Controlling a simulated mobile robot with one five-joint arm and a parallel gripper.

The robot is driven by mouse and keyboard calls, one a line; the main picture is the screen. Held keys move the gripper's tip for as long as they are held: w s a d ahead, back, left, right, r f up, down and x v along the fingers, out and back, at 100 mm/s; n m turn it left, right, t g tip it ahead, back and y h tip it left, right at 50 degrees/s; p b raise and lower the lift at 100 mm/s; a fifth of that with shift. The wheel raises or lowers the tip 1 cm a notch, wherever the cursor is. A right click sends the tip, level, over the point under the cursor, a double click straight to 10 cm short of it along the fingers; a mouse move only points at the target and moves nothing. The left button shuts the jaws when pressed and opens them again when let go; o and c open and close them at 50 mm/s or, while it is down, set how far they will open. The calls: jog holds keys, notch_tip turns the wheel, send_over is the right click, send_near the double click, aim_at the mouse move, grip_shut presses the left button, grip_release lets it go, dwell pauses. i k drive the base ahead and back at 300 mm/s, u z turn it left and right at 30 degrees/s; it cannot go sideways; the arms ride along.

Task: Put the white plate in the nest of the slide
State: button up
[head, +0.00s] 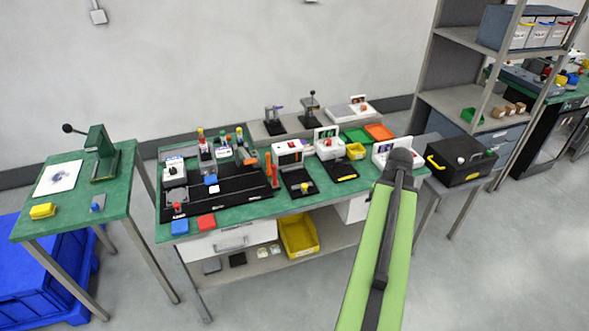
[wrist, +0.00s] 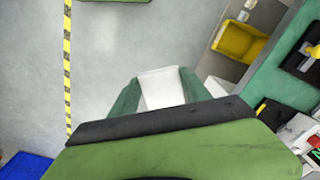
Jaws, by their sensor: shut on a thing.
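In the wrist view my gripper (wrist: 160,92) has its two teal fingers on either side of a white plate (wrist: 161,87), shut on it. The plate is held in the air above the grey floor. The gripper and the plate do not show in the head view, where my green arm fills the lower right. I cannot tell for sure which fixture is the slide. A black track unit (head: 240,188) lies on the left of the green bench, and a black-based station (head: 299,183) stands in its middle. No nest can be made out clearly.
The green bench (head: 250,210) is crowded with fixtures. A yellow bin (head: 299,236) sits on its lower shelf and shows in the wrist view (wrist: 240,42). A black case (head: 460,160) stands at right. A smaller green table (head: 75,205) is at left, beside a blue pallet (head: 40,280).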

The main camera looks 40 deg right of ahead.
aim_at(178, 196)
jog(key=u, duration=0.1)
jog(key=i, duration=1.45)
jog(key=z, duration=0.15)
